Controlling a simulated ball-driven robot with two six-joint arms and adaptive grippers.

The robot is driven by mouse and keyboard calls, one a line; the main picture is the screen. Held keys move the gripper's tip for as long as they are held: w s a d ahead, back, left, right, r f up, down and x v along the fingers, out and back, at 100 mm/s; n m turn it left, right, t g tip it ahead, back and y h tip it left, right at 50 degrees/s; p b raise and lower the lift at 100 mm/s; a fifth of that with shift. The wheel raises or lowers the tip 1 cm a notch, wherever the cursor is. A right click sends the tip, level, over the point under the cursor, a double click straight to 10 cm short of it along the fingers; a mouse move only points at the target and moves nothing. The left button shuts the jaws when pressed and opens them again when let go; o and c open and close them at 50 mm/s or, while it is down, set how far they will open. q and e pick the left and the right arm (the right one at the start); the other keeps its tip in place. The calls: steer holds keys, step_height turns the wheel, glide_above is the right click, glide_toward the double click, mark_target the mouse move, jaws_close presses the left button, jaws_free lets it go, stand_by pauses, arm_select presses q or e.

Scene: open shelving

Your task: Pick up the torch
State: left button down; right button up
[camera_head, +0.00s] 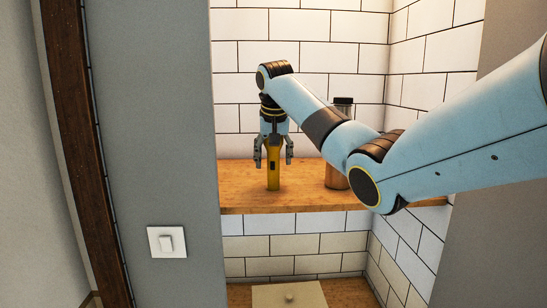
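A yellow torch (273,172) with a dark switch on its side stands upright on the wooden shelf. My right gripper (273,163) points straight down over it, with one finger on each side of the torch. The fingers are spread, and gaps show between them and the torch. The torch's upper end is between the fingers near the palm; whether it touches the palm I cannot tell. My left gripper is not in view.
A brown bottle-like object with a dark cap (342,106) stands on the shelf (238,192) to the right, partly hidden behind my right arm. A grey wall with a light switch (167,242) is at the left. A beige lidded box (290,299) sits on the lower shelf.

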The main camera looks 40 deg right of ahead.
jaws_close()
steer(key=shift+r, duration=0.1)
